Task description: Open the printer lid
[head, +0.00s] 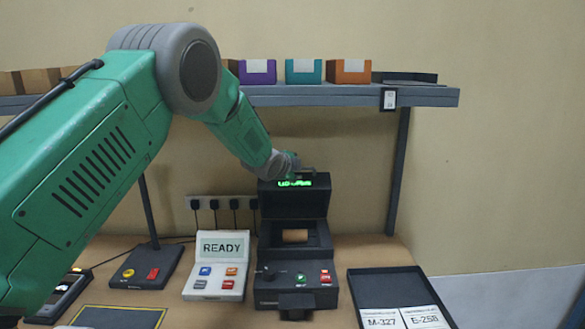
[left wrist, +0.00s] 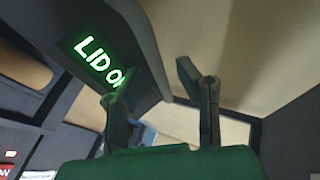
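The dark printer (head: 320,262) stands on the table in the head view. Its lid (head: 290,206) is raised and upright at the back, with a green lit display on it. A brown roll (head: 295,236) shows in the open bay. In the left wrist view the lid (left wrist: 140,45) carries green text reading "LID O", its end covered by a finger. My left gripper (head: 292,168) is at the lid's top edge in the head view. In the left wrist view its two fingers (left wrist: 160,100) are apart, with nothing visibly held between them. My right gripper is in neither view.
A white "READY" device (head: 220,272) and a dark button box (head: 146,268) stand left of the printer. A black tray (head: 385,283) with labels lies right. A shelf (head: 420,96) with coloured boxes is above, close behind my left arm.

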